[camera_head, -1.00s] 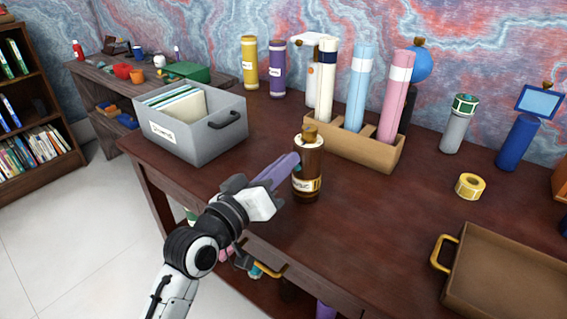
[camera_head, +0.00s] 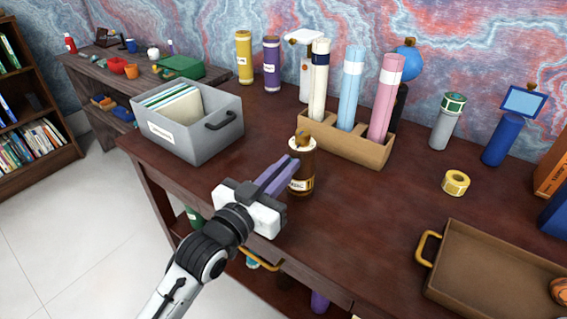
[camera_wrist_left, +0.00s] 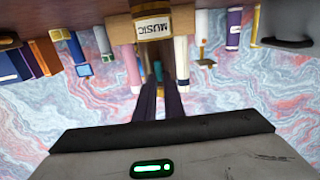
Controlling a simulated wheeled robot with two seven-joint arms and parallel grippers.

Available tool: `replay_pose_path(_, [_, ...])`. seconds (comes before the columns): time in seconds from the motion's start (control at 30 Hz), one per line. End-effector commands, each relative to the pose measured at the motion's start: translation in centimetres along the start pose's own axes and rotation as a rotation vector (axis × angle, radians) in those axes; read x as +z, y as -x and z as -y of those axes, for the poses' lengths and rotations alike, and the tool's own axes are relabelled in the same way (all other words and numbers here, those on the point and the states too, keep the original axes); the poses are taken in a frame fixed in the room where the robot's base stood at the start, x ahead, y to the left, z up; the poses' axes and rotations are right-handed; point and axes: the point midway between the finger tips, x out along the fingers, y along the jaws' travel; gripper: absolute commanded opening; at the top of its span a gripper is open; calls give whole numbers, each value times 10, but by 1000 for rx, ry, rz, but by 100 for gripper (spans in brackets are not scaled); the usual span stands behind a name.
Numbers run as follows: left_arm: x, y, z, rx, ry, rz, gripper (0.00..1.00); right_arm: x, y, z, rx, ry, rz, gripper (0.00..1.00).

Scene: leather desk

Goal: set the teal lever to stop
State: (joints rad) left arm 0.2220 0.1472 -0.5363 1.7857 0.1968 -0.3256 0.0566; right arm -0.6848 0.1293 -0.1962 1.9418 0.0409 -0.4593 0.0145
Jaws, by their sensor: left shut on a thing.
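A brown cylinder with a "MUSIC" label (camera_head: 302,180) and a golden top knob stands upright near the front edge of the desk. In the left wrist view the cylinder (camera_wrist_left: 152,24) appears upside down. A small teal part, the lever (camera_wrist_left: 157,70), shows between the purple fingers, next to the cylinder. My left gripper (camera_head: 291,163) reaches in from the front left, its fingertips at the cylinder's left side, shut on the teal lever. The fingers hide most of the lever in the head view. I cannot read any stop mark. My right gripper is not in view.
A grey file box (camera_head: 190,142) stands to the left. A wooden holder (camera_head: 340,148) with upright rolls stands behind the cylinder. A yellow tape roll (camera_head: 455,183) and a brown tray (camera_head: 490,275) are to the right. Bare desk lies between the cylinder and the tray.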

Motion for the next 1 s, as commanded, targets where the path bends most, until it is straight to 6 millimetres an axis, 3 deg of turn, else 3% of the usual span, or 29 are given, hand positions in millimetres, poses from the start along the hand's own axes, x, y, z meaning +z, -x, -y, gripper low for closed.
replay_pose_path(0.5, [0, 0, 0, 0, -22, 0, 0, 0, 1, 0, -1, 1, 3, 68])
replay_pose_path(0.53, [0, 0, 0, 0, -22, 0, 14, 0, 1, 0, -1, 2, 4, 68])
replay_pose_path(0.63, [0, 0, 0, 0, -22, 0, 28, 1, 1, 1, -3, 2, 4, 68])
replay_pose_path(1.0, [1, 7, 0, -1, -21, 2, 28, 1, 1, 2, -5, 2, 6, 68])
